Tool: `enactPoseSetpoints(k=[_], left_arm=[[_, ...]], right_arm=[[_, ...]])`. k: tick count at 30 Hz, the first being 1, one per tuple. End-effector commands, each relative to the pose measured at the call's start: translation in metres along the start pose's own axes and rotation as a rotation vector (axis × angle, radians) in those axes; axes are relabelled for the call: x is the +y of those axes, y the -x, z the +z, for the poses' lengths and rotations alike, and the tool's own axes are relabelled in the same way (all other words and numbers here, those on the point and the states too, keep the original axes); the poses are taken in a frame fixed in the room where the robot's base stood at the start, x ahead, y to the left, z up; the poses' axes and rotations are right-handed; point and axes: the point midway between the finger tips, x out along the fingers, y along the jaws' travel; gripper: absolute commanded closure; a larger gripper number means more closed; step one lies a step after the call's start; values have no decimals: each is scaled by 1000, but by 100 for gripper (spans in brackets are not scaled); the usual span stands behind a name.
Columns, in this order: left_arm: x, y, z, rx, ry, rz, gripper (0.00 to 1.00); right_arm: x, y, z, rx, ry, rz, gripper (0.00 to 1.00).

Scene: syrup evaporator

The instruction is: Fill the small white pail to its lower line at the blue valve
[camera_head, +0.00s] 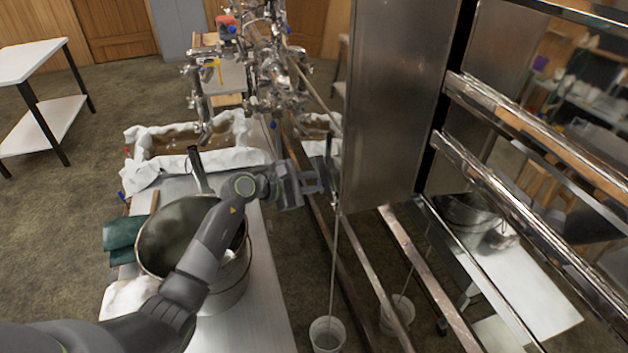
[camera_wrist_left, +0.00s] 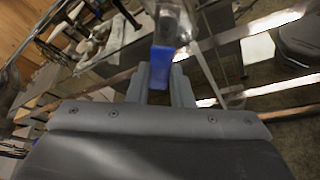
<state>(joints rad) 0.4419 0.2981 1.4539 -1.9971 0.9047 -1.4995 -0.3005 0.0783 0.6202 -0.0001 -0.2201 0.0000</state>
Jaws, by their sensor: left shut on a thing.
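My left gripper (camera_head: 318,182) reaches in front of the tall steel panel. In the left wrist view its fingers (camera_wrist_left: 162,92) are shut on the blue valve's handle (camera_wrist_left: 161,68). In the head view the gripper hides most of that valve. A thin stream (camera_head: 334,262) falls from below the gripper into the small white pail (camera_head: 327,341), which stands upright low down at the bottom edge. The pail's lower line and its liquid level are too small to tell. My right gripper is not in view.
A large steel pot (camera_head: 160,238) stands on a metal table (camera_head: 262,310) under my left arm. Shiny steel rails (camera_head: 520,150) run along the right, where a similar pail and pot show, apparently mirrored. A pipe assembly (camera_head: 270,75) stands behind.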

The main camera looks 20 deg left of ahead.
Motion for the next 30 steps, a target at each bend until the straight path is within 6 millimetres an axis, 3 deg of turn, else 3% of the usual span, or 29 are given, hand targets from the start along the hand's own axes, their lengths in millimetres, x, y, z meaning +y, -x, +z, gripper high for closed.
enactPoseSetpoints(k=[7, 8, 13, 23, 30], left_arm=[[-2, 0, -1, 1, 0, -4, 100], [-2, 0, -1, 1, 0, -4, 79], [-2, 0, -1, 1, 0, -3, 58], [-1, 2, -1, 1, -2, 0, 58], [-2, 31, -3, 4, -6, -1, 58]], right_arm=[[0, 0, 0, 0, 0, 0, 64], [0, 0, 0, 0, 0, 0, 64], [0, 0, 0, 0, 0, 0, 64], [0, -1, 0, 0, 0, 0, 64], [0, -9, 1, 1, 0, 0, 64]])
